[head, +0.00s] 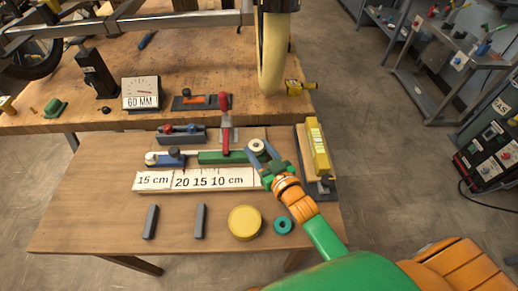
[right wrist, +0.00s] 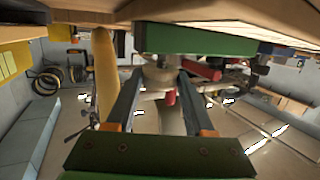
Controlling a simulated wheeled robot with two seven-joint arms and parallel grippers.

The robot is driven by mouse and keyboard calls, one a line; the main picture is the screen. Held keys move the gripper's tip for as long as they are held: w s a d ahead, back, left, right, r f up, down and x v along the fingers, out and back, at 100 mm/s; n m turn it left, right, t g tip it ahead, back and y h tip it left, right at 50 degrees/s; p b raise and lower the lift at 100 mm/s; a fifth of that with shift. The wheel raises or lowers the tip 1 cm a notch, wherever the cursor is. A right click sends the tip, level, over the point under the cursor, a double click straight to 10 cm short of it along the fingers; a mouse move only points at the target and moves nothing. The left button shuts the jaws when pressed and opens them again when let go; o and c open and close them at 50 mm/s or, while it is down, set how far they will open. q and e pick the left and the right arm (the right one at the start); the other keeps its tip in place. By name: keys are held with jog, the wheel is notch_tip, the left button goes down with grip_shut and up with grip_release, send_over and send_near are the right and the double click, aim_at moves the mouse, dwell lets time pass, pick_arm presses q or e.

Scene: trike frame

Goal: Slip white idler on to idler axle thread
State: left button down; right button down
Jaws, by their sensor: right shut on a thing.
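The white idler (head: 257,145) is a small pale ring at the right end of the green bar (head: 222,157) on the front table. My right gripper (head: 258,150) is shut on it, reaching in from the lower right. In the right wrist view, the pale idler (right wrist: 158,76) sits between the two dark fingers, close to the green bar (right wrist: 195,40). I cannot make out the idler axle thread, nor whether the idler is around it or beside it. My left gripper is not in view.
A red clamp (head: 226,125) stands at the green bar. A yellow block (head: 318,148) is right of my gripper. A ruler strip (head: 155,181), a yellow disc (head: 244,223) and a teal ring (head: 283,226) lie nearer.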

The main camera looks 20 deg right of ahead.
jog(key=shift+f, duration=0.25)
jog(key=shift+c, duration=1)
grip_release()
jog(key=v, duration=0.7)
